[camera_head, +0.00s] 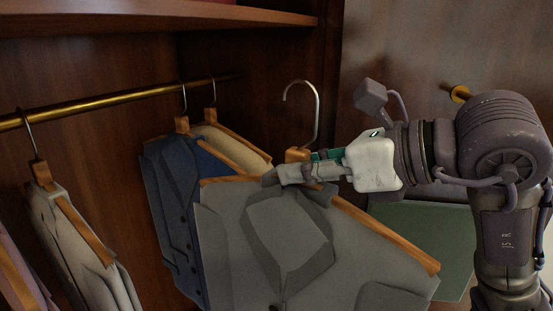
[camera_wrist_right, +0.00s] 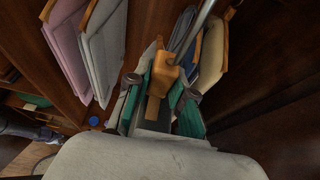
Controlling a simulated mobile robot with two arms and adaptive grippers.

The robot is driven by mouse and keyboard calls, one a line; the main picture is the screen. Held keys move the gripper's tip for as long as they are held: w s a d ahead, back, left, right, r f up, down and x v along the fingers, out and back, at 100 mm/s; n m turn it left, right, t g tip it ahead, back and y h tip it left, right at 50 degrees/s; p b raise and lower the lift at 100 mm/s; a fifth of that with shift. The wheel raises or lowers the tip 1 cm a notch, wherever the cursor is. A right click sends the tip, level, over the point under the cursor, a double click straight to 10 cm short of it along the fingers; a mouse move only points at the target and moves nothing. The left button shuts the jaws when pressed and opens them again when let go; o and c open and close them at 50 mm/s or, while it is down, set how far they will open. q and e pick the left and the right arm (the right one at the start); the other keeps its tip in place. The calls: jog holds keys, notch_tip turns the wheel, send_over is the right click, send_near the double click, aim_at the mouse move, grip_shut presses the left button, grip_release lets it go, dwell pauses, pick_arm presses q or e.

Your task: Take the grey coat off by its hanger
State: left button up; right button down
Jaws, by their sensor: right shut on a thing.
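The grey coat (camera_head: 240,240) hangs on a wooden hanger (camera_head: 400,246) in the middle of the head view. The hanger's metal hook (camera_head: 318,100) stands free in the air, apart from the brass rail (camera_head: 100,103). My right gripper (camera_head: 285,172) is shut on the hanger at its neck, just below the hook. In the right wrist view the hanger's wooden neck (camera_wrist_right: 163,75) sits between the green-padded fingers (camera_wrist_right: 160,105). The coat's lower part is cut off by the picture's edge. My left gripper is not in view.
A blue jacket (camera_head: 172,190) and a cream garment (camera_head: 235,142) hang on the rail behind the grey coat. A pale grey garment (camera_head: 75,240) hangs at the left. A wooden shelf (camera_head: 150,17) is above. A brass knob (camera_head: 460,94) is at the right.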

jog(key=s+d, duration=0.1)
jog(key=d, duration=0.1)
jog(key=s+d, duration=0.2)
jog(key=d, duration=0.1)
jog(key=s+d, duration=0.2)
jog(key=shift+d, duration=0.25)
